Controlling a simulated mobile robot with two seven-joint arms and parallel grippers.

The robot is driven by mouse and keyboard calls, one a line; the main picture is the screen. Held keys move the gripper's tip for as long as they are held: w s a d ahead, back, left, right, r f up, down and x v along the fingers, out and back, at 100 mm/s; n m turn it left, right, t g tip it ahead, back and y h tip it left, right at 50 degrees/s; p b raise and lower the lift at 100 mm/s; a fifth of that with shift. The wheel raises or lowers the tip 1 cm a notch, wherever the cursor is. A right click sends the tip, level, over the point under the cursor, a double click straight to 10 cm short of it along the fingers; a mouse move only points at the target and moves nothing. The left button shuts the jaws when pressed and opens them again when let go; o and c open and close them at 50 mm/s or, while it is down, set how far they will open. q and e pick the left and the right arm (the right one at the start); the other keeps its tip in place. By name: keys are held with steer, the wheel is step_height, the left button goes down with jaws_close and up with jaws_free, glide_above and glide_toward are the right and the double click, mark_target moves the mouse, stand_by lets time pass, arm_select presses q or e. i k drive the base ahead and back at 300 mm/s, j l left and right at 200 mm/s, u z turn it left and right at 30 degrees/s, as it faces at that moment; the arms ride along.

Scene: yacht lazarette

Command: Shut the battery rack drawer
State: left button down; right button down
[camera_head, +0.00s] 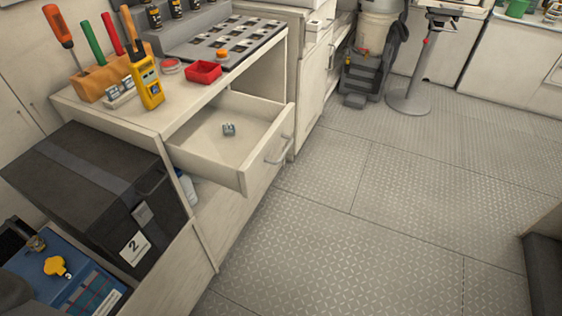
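Low at the left, a black battery box (90,205) with a grey strap and a label "2" stands beside a blue battery (75,285) with a yellow knob. A pale panel (180,265) runs along their near side; I cannot tell whether it is the front of a pulled-out battery rack drawer. Above and to the right, a white drawer (215,170) with a metal handle (278,150) stands open from the workbench, with a small grey object (229,129) inside. Neither of my grippers can be made out.
The workbench top (185,105) holds screwdrivers in a wooden block (103,80), a yellow meter (146,82) and a red tray (203,73). A grey stool (408,100) stands at the back. The patterned floor (370,220) is clear. A dark block (545,270) stands at the right edge.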

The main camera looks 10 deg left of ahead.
mark_target(200, 148)
steer(key=i+l+u, duration=0.25)
steer(key=l+u, duration=0.55)
steer(key=l, duration=0.15)
